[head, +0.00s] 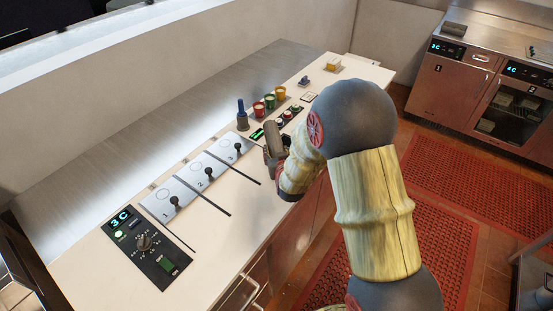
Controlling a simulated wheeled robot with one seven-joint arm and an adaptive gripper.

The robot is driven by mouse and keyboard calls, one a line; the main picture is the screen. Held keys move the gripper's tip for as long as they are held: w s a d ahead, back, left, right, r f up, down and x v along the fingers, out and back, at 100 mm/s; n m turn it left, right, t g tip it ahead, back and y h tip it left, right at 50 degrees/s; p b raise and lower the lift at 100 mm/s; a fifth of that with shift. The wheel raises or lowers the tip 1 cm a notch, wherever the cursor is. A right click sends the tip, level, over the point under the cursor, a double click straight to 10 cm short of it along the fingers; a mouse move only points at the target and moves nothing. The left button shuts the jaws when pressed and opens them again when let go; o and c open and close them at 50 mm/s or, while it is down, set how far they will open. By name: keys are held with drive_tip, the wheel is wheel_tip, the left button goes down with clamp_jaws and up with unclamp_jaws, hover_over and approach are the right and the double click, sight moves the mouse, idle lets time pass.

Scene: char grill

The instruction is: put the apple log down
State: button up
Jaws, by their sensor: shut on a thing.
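My arm reaches in from the lower right, and my gripper (272,153) is over the cream counter (95,262), near its front edge. It is shut on a grey-brown, log-shaped piece (272,133), which I take to be the apple log. The log stands out above the fingers, roughly upright in the picture. Its lower end and the fingertips are small and partly hidden, so I cannot tell whether the log touches the counter.
Left of the gripper are numbered lever plates (205,173) and a black control panel (146,246). Behind it stand a blue-topped bottle (241,112) and colored cups (269,101). A bare steel surface (120,135) runs along the back. Ovens (500,95) stand at the far right.

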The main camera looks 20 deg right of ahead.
drive_tip(key=shift+w+f+b, duration=0.15)
drive_tip(key=shift+f+b, duration=0.3)
drive_tip(key=shift+f, duration=1.15)
drive_tip(key=shift+f, duration=0.1)
drive_tip(key=o, duration=1.2)
drive_tip(key=shift+f, duration=0.15)
drive_tip(key=shift+c, duration=0.2)
drive_tip(key=o, duration=0.4)
drive_tip(key=shift+o, duration=0.4)
